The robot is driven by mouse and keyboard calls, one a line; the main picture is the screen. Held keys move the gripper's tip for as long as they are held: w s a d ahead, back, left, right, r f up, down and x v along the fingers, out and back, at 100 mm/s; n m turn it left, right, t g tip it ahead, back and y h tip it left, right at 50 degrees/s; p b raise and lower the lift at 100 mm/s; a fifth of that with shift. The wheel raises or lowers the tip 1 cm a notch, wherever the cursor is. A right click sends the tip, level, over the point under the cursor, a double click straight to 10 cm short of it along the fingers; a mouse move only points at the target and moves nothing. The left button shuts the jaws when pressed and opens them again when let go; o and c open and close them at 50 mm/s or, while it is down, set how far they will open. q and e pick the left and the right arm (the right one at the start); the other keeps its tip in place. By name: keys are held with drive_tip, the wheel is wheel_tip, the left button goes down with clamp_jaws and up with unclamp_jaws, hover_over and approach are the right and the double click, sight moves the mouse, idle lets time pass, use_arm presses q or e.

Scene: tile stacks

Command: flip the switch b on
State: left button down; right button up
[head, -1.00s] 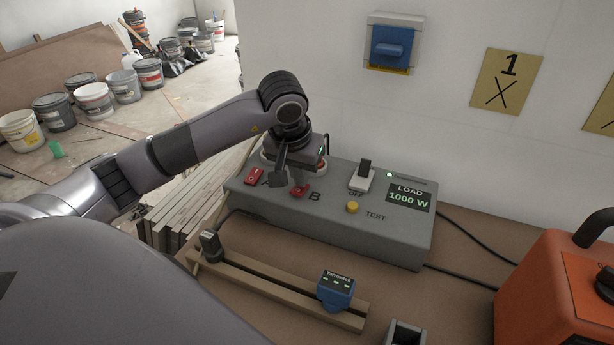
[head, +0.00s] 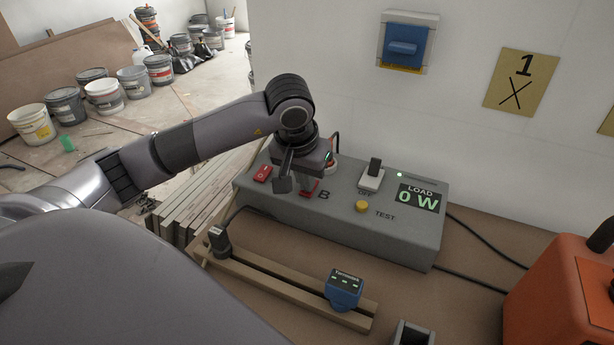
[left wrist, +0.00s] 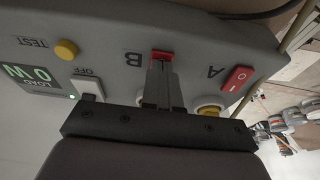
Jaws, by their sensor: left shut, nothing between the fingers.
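Switch B is a small red rocker (head: 309,191) on top of a grey control box (head: 400,232), beside the printed letter B. My left gripper (head: 307,181) points down at it and partly hides it. In the left wrist view the closed fingers (left wrist: 163,72) end at the near edge of switch B (left wrist: 162,55); I cannot tell whether they touch it. Red switch A (head: 262,173) sits to the left, apart from the fingers. The load display (head: 418,199) reads 0 W. My right gripper is not in view.
A black lever switch (head: 373,172) marked OFF and a yellow TEST button (head: 361,207) are on the box to the right. A wooden rail (head: 275,287) with a blue meter (head: 344,288) lies in front. An orange machine (head: 560,285) stands at the right.

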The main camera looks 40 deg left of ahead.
sight(304, 194)
use_arm(q)
drive_tip(key=shift+s+r+p, duration=0.1)
drive_tip(key=shift+r+p, duration=0.2)
drive_tip(key=p+v, duration=0.2)
drive_tip(key=v, duration=0.1)
drive_tip(key=shift+a+r, duration=0.1)
drive_tip(key=v, duration=1)
drive_tip(key=shift+s+d, duration=0.2)
drive_tip(key=shift+s, duration=0.15)
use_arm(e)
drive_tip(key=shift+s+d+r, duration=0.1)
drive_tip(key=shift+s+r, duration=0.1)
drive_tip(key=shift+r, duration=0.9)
